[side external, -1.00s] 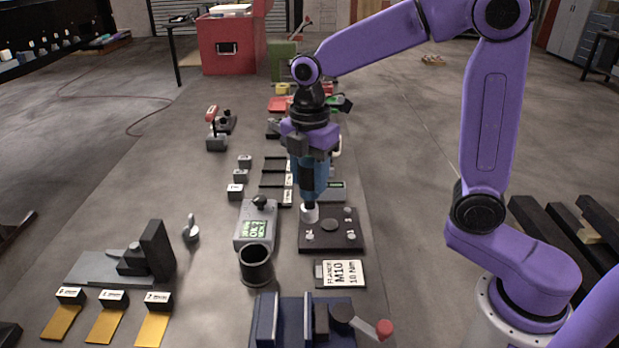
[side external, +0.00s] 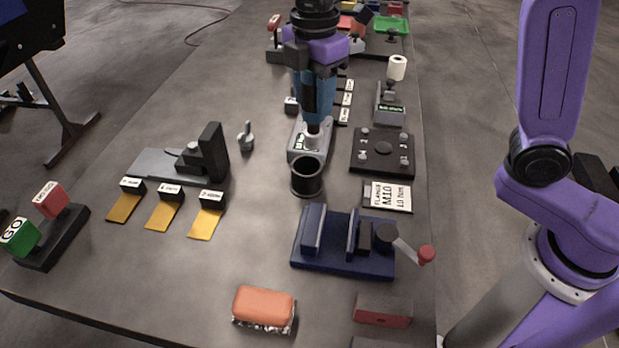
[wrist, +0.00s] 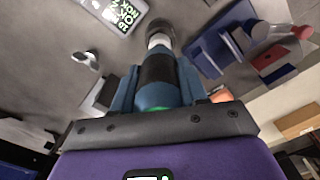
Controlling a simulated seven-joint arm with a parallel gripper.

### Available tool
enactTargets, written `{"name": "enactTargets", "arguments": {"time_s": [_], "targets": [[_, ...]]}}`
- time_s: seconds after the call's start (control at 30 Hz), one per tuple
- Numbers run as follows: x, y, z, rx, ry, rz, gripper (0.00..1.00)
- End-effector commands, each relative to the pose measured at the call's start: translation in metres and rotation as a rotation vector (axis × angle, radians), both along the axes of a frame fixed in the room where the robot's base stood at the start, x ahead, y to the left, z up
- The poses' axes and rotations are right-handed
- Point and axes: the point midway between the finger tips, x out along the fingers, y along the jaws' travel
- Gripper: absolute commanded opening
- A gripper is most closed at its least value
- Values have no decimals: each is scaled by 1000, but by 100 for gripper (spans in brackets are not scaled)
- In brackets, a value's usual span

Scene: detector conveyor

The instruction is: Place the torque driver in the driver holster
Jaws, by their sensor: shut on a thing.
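My gripper (side external: 315,75) points down and is shut on the torque driver (side external: 314,100), which has a blue body, a dark grip and a pale socket tip. The driver hangs upright. In the side view its tip overlaps the grey labelled box, just behind the black round cup (side external: 306,181), which looks like the driver holster. The cup's open mouth faces up and looks empty. The tip's exact height above it cannot be told. In the wrist view the driver (wrist: 158,75) sits between the fingers, and its tip covers part of a dark round shape.
The grey box (side external: 297,150) stands right behind the cup. A dark flange plate (side external: 370,165) with bolts and an M10 card (side external: 388,197) lie to the right. A blue vise (side external: 335,262) with a red-knobbed handle stands in front.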

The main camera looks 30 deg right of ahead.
Motion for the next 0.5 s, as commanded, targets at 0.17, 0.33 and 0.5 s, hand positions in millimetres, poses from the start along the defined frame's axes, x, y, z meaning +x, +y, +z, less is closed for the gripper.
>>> {"name": "enactTargets", "arguments": {"time_s": [0.17, 0.33, 0.5], "targets": [[0, 15, -7, -1, 1, -1, 0], [0, 15, -36, -2, 3, -2, 0], [0, 16, -55, 0, 0, -2, 0]]}}
